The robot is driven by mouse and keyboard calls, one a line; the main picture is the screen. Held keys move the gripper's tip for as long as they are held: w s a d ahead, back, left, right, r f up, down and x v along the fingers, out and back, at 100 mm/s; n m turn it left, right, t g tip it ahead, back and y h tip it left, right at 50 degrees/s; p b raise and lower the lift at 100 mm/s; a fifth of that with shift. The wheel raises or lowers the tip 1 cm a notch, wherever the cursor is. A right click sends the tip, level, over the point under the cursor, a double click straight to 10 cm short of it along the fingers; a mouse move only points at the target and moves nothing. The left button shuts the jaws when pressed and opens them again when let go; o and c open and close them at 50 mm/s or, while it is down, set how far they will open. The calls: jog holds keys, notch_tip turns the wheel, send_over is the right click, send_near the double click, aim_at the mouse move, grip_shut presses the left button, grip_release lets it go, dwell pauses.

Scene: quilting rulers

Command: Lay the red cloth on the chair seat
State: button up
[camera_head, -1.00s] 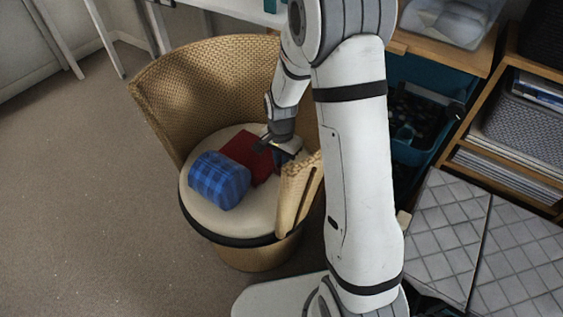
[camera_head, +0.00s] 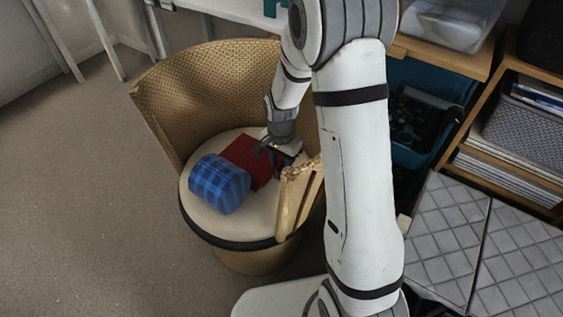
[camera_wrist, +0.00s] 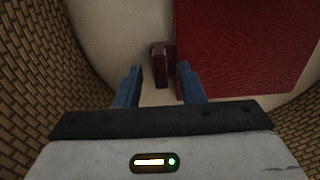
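The red cloth (camera_head: 246,157) lies flat on the round cream seat of the wicker chair (camera_head: 213,215), beside a blue plaid bundle (camera_head: 219,184). In the wrist view the cloth (camera_wrist: 245,45) is a broad dark red slab at the upper right, with a small dark red piece (camera_wrist: 158,62) beside its left edge; I cannot tell whether the two are joined. My gripper (camera_head: 279,150) is low over the seat at the cloth's right side. In the wrist view its fingers (camera_wrist: 160,82) are spread apart with nothing clamped between them.
The woven backrest (camera_head: 205,90) curves around behind the seat, and its near right end (camera_head: 297,195) stands close to my gripper. Shelves (camera_head: 500,180) and a teal bin (camera_head: 425,145) stand at the right. Carpet is clear at the left.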

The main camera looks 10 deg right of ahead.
notch_tip(320, 180, up, 11)
jog(key=p, duration=0.3)
jog(key=shift+r+p, duration=0.2)
jog(key=shift+p, duration=0.15)
jog(key=s+d+r+n+t+p, duration=0.1)
jog(key=s+r+n+p, duration=0.2)
jog(key=s+r+p, duration=0.3)
jog(key=s+d+r+n+p, duration=0.2)
jog(key=s+r+p, duration=0.5)
jog(key=r, duration=1.4)
jog(key=s+d+r+n+t+p, duration=0.1)
jog(key=s+r+n+p, duration=0.3)
jog(key=r+p, duration=1)
jog(key=s, duration=0.3)
jog(key=shift+d+t, duration=0.2)
jog(key=shift+t, duration=0.1)
